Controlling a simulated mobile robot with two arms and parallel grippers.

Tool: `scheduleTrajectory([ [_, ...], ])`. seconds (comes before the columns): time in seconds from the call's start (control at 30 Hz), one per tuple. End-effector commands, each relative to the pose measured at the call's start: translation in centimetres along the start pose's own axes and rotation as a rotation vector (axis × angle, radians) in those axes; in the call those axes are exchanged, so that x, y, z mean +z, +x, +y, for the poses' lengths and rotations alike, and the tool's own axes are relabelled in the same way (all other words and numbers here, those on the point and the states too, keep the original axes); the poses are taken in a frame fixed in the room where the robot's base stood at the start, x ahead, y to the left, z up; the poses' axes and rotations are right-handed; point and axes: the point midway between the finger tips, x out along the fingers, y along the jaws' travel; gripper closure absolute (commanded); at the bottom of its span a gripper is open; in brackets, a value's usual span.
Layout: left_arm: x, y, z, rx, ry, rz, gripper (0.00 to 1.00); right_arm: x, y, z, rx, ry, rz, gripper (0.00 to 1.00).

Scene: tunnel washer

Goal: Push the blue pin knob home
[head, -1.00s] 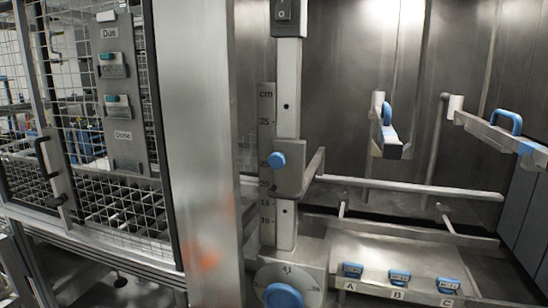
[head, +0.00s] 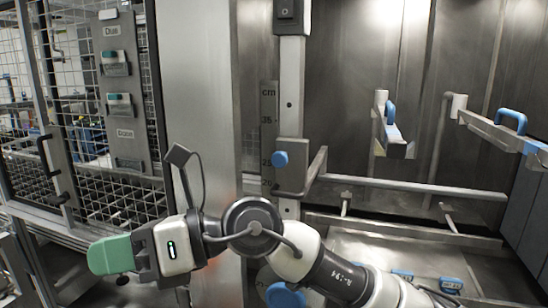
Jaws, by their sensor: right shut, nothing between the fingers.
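The blue pin knob (head: 280,159) sticks out from the grey slider block (head: 291,177) on the upright post with the cm scale. I cannot tell from this view how deep the pin sits. My right gripper (head: 108,255) is low on the left, with green fingers pointing left, shut and empty. It is well apart from the knob, to its lower left. My right arm crosses the lower picture and hides the post's lower end and part of the blue dial knob (head: 284,296). My left gripper is not in view.
A mesh guard door (head: 95,130) and a wide steel pillar (head: 195,110) stand on the left. A black switch (head: 288,10) tops the post. A rail (head: 415,188) runs right from the slider. Arms with blue handles (head: 510,121) stand at the right.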

Motion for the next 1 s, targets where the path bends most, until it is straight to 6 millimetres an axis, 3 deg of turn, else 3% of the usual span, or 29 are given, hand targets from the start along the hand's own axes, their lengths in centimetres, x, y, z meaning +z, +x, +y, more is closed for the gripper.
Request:
scheduleTrajectory([
  [0.07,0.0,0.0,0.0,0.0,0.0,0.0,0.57,-0.7,0.2,-1.6,-0.146,-0.15,0.256,1.0],
  [0.17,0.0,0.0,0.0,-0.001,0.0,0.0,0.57,-0.7,-1.7,-4.3,-0.372,-0.298,0.568,1.0],
  [0.3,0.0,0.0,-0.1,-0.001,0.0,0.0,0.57,2.3,-7.6,-7.0,-0.758,-0.427,0.95,1.0],
  [0.4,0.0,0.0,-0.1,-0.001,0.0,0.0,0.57,5.9,-12.3,-6.9,-1.031,-0.454,1.142,1.0],
  [0.53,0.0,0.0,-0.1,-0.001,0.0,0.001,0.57,9.6,-16.7,-5.2,-1.297,-0.437,1.282,1.0],
  [0.67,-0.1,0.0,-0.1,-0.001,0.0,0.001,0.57,11.3,-18.7,-3.9,-1.421,-0.413,1.336,1.0],
  [0.83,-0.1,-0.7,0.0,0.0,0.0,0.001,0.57,11.1,-19.5,-4.9,-1.438,-0.405,1.347,1.0],
  [1.0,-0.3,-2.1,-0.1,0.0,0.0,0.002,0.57,9.9,-20.7,-7.5,-1.434,-0.404,1.346,1.0],
])
